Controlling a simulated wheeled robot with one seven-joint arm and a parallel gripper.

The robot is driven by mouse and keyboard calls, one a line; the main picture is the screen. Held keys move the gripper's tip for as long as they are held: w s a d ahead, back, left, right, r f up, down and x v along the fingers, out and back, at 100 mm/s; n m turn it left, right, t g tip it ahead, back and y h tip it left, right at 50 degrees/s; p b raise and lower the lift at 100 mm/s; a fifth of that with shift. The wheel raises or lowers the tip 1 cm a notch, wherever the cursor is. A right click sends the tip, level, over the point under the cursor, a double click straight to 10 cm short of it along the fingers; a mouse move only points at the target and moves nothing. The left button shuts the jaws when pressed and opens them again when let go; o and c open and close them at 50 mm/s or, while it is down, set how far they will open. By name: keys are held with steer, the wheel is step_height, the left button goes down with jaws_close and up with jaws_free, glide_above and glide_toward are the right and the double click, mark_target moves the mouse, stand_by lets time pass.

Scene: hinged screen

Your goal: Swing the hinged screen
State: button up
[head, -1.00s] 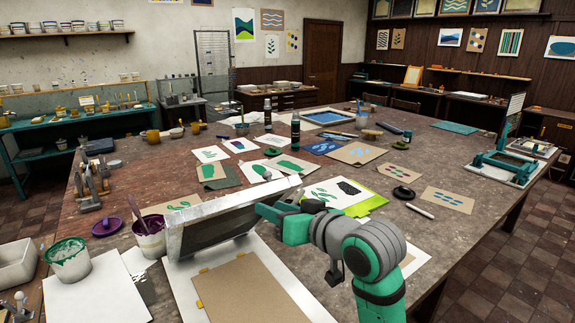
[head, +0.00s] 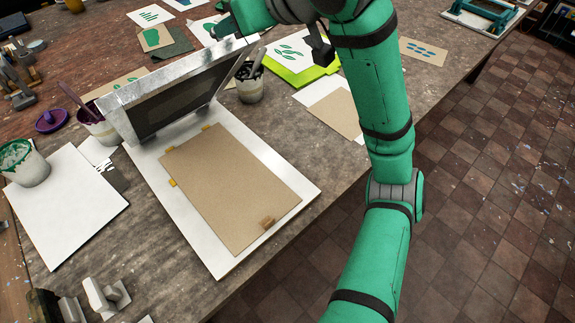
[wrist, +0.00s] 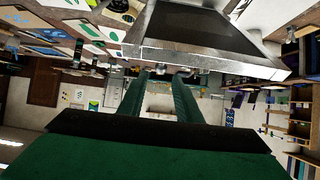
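The hinged screen (head: 180,95) is a silver metal frame with dark mesh. It stands raised and tilted at the far end of its white base board (head: 272,172). A brown sheet (head: 230,185) lies on the board between small yellow tabs. My gripper (head: 220,27) is by the upper right part of the frame, at its far side in the head view; its tips are partly cut off or hidden there. In the wrist view my gripper (wrist: 162,74) shows two green fingers apart with nothing between them. The screen frame (wrist: 205,60) is close above them; contact cannot be told.
A dark ink pot (head: 249,84) with a tool stands right of the screen. A purple-inked pot (head: 98,125) and a green-inked pot (head: 22,165) stand on the left. A white board (head: 65,205) lies at left. Prints lie behind.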

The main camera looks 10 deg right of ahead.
mark_target(222, 39)
steer(key=x, duration=0.6)
steer(key=shift+w+a+f, duration=0.1)
steer(key=shift+w+a, duration=0.1)
steer(key=shift+a, duration=0.1)
steer(key=shift+w+a+f, duration=0.15)
steer(key=shift+w, duration=0.1)
steer(key=shift+c, duration=0.7)
steer(key=c, duration=0.5)
steer(key=shift+s+d+f, duration=1.05)
steer(key=shift+s+f, duration=0.4)
steer(key=shift+f, duration=0.2)
steer(key=shift+s+d+f, duration=1.05)
steer(key=shift+s+f, duration=0.35)
steer(key=shift+f, duration=0.25)
steer(key=shift+s+d+f, duration=1)
steer(key=shift+s+f, duration=0.45)
steer(key=shift+f, duration=0.2)
steer(key=shift+s+d+f, duration=0.7)
steer(key=shift+s+f, duration=0.25)
steer(key=shift+f, duration=1.1)
steer(key=shift+s+d+f, duration=0.7)
steer(key=shift+s+f, duration=0.25)
steer(key=shift+f, duration=1.15)
steer(key=shift+s+d+f, duration=0.7)
steer(key=shift+s+f, duration=0.3)
steer(key=shift+f, duration=1.05)
